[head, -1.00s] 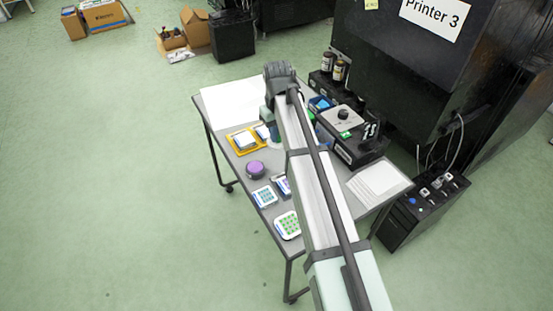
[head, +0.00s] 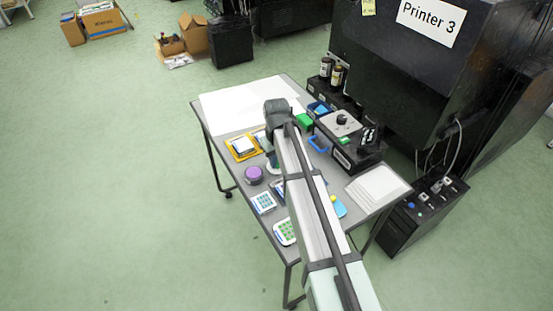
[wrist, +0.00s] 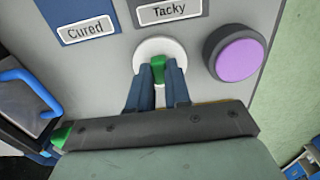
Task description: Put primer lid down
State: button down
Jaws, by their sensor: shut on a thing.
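In the wrist view my gripper (wrist: 158,72) has its blue fingers closed on the green knob of a white round lid (wrist: 145,47), which I take as the primer lid. The lid looks flat over the grey table, just below the "Tacky" label (wrist: 172,10); I cannot tell whether it touches the surface. In the head view my arm hides most of the gripper, and a white edge of the lid (head: 271,166) shows beside it.
A dark-rimmed round pot with purple inside (wrist: 238,60) stands close to the right of the lid; it also shows in the head view (head: 253,174). The "Cured" label (wrist: 86,30) lies to the left. A yellow tray (head: 233,150) and patterned pads (head: 263,203) are nearby.

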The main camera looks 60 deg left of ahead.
jog(key=c, duration=1.1)
grip_release()
jog(key=shift+f, duration=0.15)
notch_tip(320, 180, up, 12)
jog(key=shift+r, duration=0.2)
